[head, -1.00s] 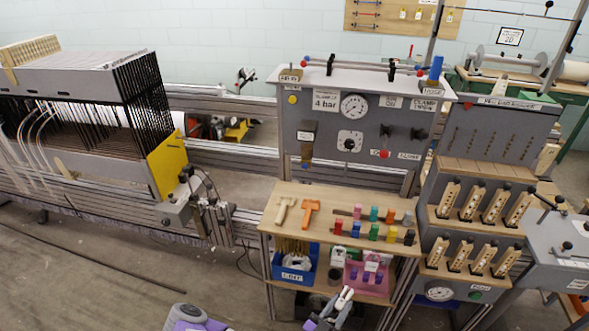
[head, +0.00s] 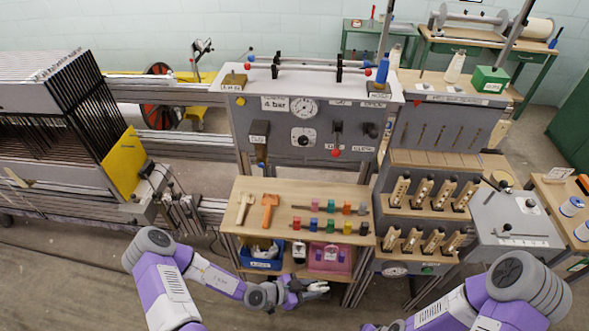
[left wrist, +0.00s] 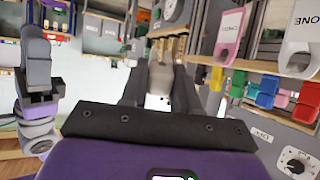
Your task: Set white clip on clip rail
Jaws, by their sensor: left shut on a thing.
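My left gripper (head: 308,288) is just in front of the wooden bench, over the lower shelf with the bins. It is shut on a small whitish piece, which I take to be the white clip (head: 319,286). In the left wrist view a pale piece (left wrist: 159,85) sits between the dark fingers; its shape is partly hidden. Two dark rails with coloured clips lie on the bench top: the back rail (head: 308,210) and the front rail (head: 304,227). The gripper is apart from both. My right arm enters at the bottom right, but its gripper does not show.
The bench top (head: 250,222) also holds a beige tool (head: 245,207) and an orange tool (head: 269,207). Below are a blue bin (head: 262,264) and a pink bin (head: 330,262). The gauge panel (head: 262,128) rises behind, and racks of wooden pieces (head: 422,190) stand right.

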